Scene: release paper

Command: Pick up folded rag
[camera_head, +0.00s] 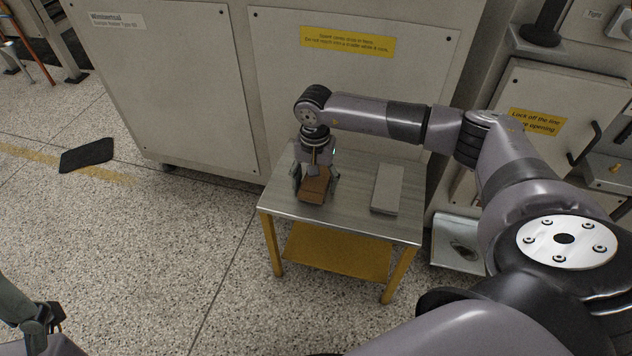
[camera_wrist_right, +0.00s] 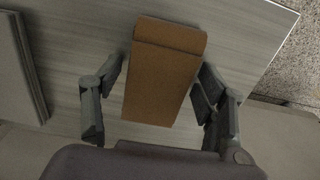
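The folded rag (camera_head: 313,190) is a brown, flat, folded piece lying on the metal top of a small table (camera_head: 345,205). In the right wrist view the rag (camera_wrist_right: 163,75) lies between the two fingers, with a visible gap on each side. My right gripper (camera_head: 315,177) is above the table, pointing down at the rag. In the right wrist view the right gripper (camera_wrist_right: 160,105) is open around the rag. My left gripper (camera_head: 50,316) shows only in part at the lower left; its finger state is unclear.
A grey flat block (camera_head: 387,189) lies on the table to the right of the rag. Large beige cabinets (camera_head: 185,80) stand behind the table. A dark mat (camera_head: 87,155) lies on the speckled floor at left. The floor left of the table is clear.

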